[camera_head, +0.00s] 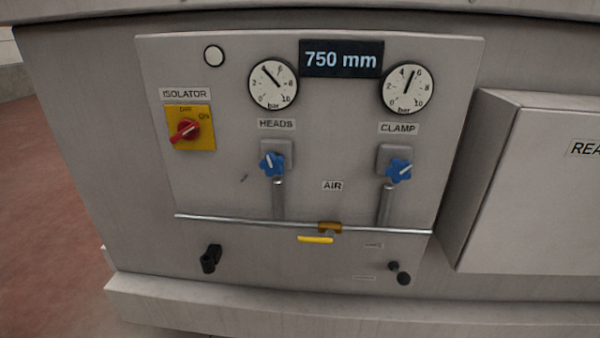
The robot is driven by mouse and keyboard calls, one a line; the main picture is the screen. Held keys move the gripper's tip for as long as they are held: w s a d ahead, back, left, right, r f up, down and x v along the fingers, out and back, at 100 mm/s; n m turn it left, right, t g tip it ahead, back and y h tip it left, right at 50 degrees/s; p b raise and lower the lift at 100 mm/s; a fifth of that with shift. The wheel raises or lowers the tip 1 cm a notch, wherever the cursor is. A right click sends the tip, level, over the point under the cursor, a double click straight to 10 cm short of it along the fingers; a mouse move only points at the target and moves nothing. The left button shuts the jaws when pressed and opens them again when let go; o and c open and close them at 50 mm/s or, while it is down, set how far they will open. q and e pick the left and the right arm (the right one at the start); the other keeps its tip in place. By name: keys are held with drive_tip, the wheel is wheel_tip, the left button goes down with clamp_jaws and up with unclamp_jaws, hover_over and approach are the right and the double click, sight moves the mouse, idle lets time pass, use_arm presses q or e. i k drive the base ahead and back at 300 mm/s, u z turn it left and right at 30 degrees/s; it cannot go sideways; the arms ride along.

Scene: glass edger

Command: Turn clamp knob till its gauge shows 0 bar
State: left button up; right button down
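The clamp knob (399,171) is a blue lobed knob with a white pointer line tilted up to the right. It sits on a grey regulator block under the CLAMP label (398,128). The clamp gauge (409,88) is a round white dial above it, marked in bar up to 10. Its black needle points up and slightly right, between the 4 and the 6. Neither of my grippers is in view, and nothing touches the knob.
Left of it are the similar blue HEADS knob (272,165) and its gauge (273,85). A red isolator switch (185,129) sits further left. A pipe with a yellow valve handle (315,239) runs below. A grey box (535,185) juts out at right.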

sight(399, 171)
drive_tip(key=u, duration=1.2)
drive_tip(key=k, duration=1.4)
drive_tip(key=z, duration=2.15)
drive_tip(key=i, duration=0.5)
drive_tip(key=u, duration=0.05)
